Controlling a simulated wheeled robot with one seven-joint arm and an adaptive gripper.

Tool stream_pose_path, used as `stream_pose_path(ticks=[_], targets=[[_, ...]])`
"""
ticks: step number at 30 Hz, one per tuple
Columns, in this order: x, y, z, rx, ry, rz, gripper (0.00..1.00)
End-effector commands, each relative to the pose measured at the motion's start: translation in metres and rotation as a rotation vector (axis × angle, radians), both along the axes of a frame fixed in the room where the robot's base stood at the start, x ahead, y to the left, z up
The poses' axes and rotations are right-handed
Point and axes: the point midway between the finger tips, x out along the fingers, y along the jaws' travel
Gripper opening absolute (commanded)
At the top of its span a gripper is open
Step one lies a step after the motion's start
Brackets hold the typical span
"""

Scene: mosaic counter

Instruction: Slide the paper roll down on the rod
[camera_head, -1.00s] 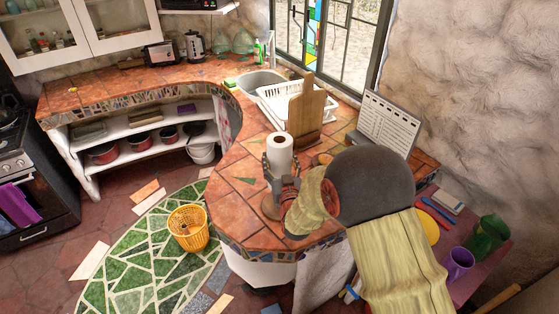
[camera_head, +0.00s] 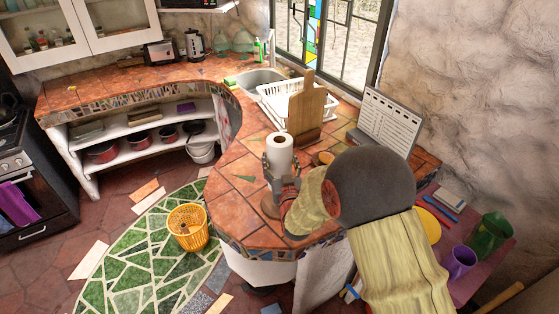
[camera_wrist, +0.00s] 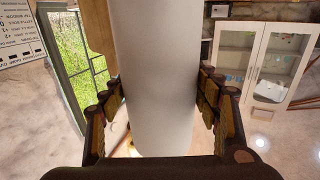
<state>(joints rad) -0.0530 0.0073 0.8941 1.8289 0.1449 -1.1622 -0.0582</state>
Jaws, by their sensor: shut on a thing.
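A white paper roll (camera_head: 279,151) stands upright near the front end of the tiled counter. It also fills the middle of the wrist view (camera_wrist: 158,80). My gripper (camera_head: 279,168) is shut on the roll, with one finger on each side of it.
A wooden cutting board (camera_head: 307,105) and a white dish rack (camera_head: 284,100) stand behind the roll. The counter left of the roll (camera_head: 237,170) is clear.

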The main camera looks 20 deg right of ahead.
Motion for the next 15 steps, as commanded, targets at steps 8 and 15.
stream_pose_path(ticks=[8, 15], targets=[[0.0, 0.0, -0.007, 0.0, -0.001, 0.0, 0.32], [0.0, 0.0, -0.013, 0.0, -0.001, 0.0, 0.32]])
